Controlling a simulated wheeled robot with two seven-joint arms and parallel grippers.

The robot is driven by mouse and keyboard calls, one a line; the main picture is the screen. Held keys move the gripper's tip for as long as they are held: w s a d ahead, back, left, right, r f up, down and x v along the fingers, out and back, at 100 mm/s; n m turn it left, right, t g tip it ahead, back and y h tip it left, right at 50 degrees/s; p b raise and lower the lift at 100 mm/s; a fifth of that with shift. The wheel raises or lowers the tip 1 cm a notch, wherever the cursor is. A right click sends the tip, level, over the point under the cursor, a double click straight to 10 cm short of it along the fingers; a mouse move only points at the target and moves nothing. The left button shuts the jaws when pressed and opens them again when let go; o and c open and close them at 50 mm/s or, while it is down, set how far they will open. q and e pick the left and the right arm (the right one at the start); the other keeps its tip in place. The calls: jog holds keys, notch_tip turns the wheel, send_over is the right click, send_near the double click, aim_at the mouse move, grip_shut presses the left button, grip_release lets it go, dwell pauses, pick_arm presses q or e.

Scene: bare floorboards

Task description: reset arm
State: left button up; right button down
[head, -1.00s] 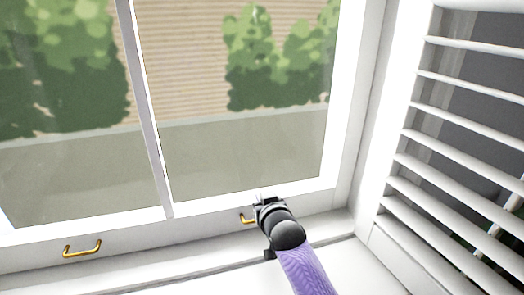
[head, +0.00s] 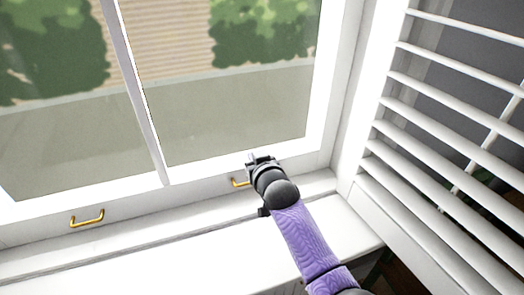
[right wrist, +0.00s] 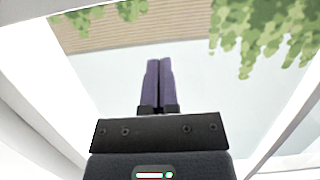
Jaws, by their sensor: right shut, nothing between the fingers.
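My right gripper (head: 262,160) is at the lower window frame in the head view, beside the right brass handle (head: 240,182), which it partly covers. In the right wrist view its two purple fingers (right wrist: 159,82) lie together with nothing between them, against the window pane. I cannot tell whether the gripper touches the frame. My left gripper is in neither view.
The window (head: 235,115) has white frame bars and a second brass handle (head: 87,218) at lower left. A white sill (head: 190,255) runs below, clear of objects. A white louvred shutter (head: 440,125) stands close on the right.

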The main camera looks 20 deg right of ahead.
jog(key=s+f+n+g+p, duration=0.15)
jog(key=s+g, duration=0.25)
jog(key=s, duration=0.8)
jog(key=s+a+f+g, duration=0.1)
jog(key=s+f+g, duration=0.25)
jog(key=s, duration=0.75)
jog(key=s+f+g, duration=0.1)
jog(key=s+g, duration=0.3)
jog(key=s, duration=0.8)
jog(key=s+f+g+b, duration=0.2)
jog(key=s+f+b, duration=0.1)
jog(key=f, duration=1.9)
pick_arm(q)
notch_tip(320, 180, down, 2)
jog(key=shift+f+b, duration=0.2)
jog(key=shift+b, duration=0.7)
pick_arm(e)
jog(key=s+d+f+n+g, duration=0.1)
jog(key=s+d+f, duration=0.2)
jog(key=s+f, duration=0.9)
jog(key=shift+s, duration=0.6)
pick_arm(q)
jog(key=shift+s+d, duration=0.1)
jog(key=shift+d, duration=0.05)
pick_arm(e)
jog(key=shift+r, duration=0.1)
